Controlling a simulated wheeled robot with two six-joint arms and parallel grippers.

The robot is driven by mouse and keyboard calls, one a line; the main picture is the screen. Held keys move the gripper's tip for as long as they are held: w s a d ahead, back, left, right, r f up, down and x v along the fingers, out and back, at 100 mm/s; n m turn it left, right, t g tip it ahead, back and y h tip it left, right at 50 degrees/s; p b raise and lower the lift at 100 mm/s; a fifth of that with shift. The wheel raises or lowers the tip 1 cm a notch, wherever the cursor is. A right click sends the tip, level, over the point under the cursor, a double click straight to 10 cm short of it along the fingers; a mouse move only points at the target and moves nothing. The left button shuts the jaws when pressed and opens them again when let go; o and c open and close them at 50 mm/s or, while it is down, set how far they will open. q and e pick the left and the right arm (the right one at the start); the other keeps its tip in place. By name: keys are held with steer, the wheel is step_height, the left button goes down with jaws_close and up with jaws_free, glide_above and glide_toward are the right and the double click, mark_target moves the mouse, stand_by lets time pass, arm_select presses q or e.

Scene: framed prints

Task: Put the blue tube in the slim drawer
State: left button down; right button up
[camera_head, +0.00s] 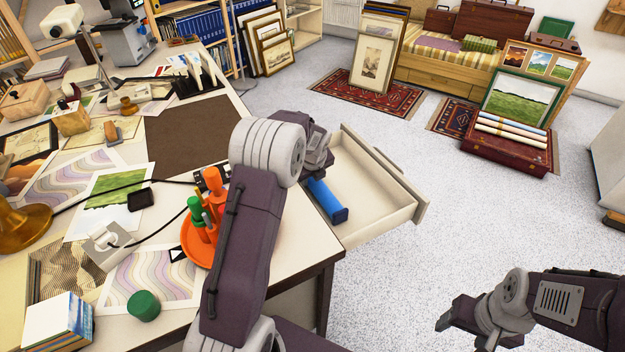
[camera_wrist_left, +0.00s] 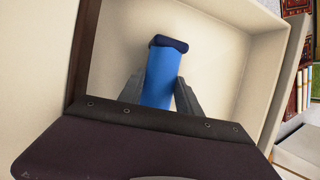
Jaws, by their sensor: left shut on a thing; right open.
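The blue tube (camera_head: 325,200) has a dark blue end cap and shows over the open slim drawer (camera_head: 422,206) in the head view. My left gripper (camera_head: 312,178) is shut on the tube, with its fingers on either side of it. In the left wrist view the tube (camera_wrist_left: 162,78) lies between the two grey fingers (camera_wrist_left: 158,100), with the drawer's pale floor and walls around it. I cannot tell whether the tube touches the drawer floor. My right gripper (camera_head: 462,332) is open and empty, over the floor at the lower right.
The drawer sticks out from the desk's right side and looks otherwise empty. An orange dish (camera_head: 196,246) with green and orange tools stands on the desk beside my left arm. Prints cover the desk's left part. The grey floor right of the drawer is clear.

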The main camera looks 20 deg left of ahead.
mark_target(313, 199)
arm_select(q)
steer(key=c, duration=0.8)
jaws_free()
steer(key=shift+c, duration=0.2)
steer(key=p+v, duration=0.4)
steer(key=v, duration=0.8)
steer(key=shift+p, duration=0.4)
steer(key=shift+s+r, duration=0.1)
